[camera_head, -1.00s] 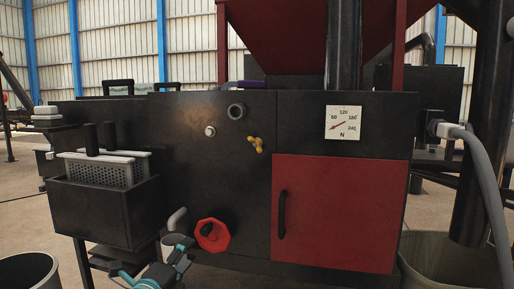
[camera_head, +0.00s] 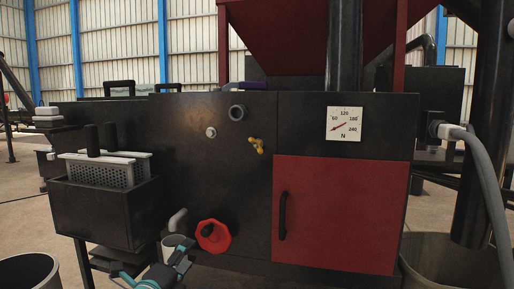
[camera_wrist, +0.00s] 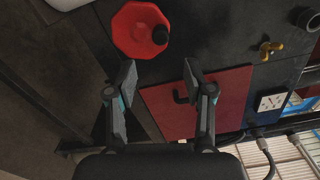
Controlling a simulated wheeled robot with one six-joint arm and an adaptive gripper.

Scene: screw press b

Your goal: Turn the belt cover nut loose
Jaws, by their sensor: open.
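A yellow wing nut (camera_head: 256,145), the only wing-shaped nut I see, sits on the dark front panel, left of and above the red door. In the wrist view the wing nut (camera_wrist: 270,49) is at the upper right, beyond my fingers. My gripper (camera_head: 182,257) is low at the front of the machine, below and left of the nut. In the wrist view my gripper (camera_wrist: 160,85) is open, with nothing between its two fingers. It is well apart from the nut.
A red octagonal handwheel (camera_head: 213,235) with a black knob is just right of my gripper. A dark box with a perforated basket (camera_head: 103,172) juts out at the left. The red door (camera_head: 340,213) has a black handle. A gauge (camera_head: 344,124) is above it.

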